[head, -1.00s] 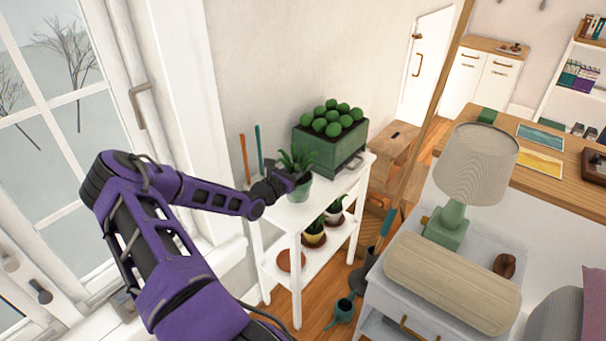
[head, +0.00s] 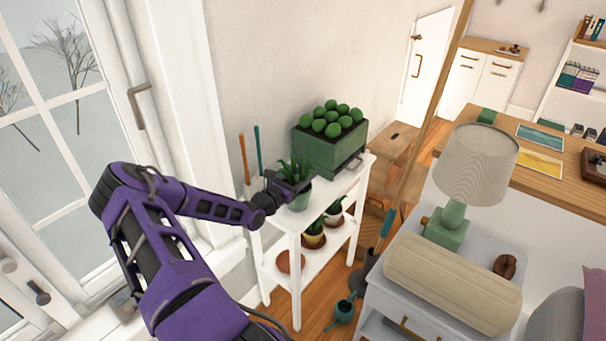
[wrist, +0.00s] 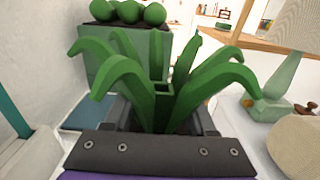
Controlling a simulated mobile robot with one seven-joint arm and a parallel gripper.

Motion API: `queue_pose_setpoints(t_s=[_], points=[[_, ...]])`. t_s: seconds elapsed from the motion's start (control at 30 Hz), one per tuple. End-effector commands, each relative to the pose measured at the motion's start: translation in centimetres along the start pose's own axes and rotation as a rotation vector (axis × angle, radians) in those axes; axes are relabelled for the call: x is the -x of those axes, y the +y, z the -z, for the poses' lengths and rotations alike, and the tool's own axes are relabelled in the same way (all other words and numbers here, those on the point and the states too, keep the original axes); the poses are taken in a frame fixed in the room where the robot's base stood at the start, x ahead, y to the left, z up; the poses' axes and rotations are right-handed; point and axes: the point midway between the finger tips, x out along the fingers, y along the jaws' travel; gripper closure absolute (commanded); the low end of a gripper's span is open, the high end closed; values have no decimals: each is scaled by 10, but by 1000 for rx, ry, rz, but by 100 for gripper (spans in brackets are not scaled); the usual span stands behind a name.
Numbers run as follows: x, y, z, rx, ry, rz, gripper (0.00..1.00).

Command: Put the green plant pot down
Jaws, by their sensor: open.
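The green plant pot (head: 299,199) with a spiky green plant stands upright on the top of the white shelf stand, near its front left end. My gripper (head: 290,188) is at the pot, coming from the left, with its jaws open on either side of it. In the wrist view the plant's leaves (wrist: 160,88) rise between the two dark fingers (wrist: 160,118) and hide most of the pot. I cannot tell whether a finger still touches it.
A larger green planter (head: 327,150) with round green plants stands behind the pot on the white shelf stand (head: 335,192). Two garden tools (head: 258,150) lean at the wall on the left. Small potted plants (head: 314,236) stand on the lower shelf. A lamp (head: 474,165) is to the right.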

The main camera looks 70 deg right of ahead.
Motion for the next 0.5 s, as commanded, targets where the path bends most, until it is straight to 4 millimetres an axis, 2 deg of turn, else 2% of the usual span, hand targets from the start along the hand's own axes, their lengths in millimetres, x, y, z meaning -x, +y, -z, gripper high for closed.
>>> queue_pose_setpoints(t_s=[0.13,0.23,0.5], points=[[0,0,-5,-1,0,0,44],[10,1,-3,0,1,-2,44],[67,1,-3,1,2,-3,44]])
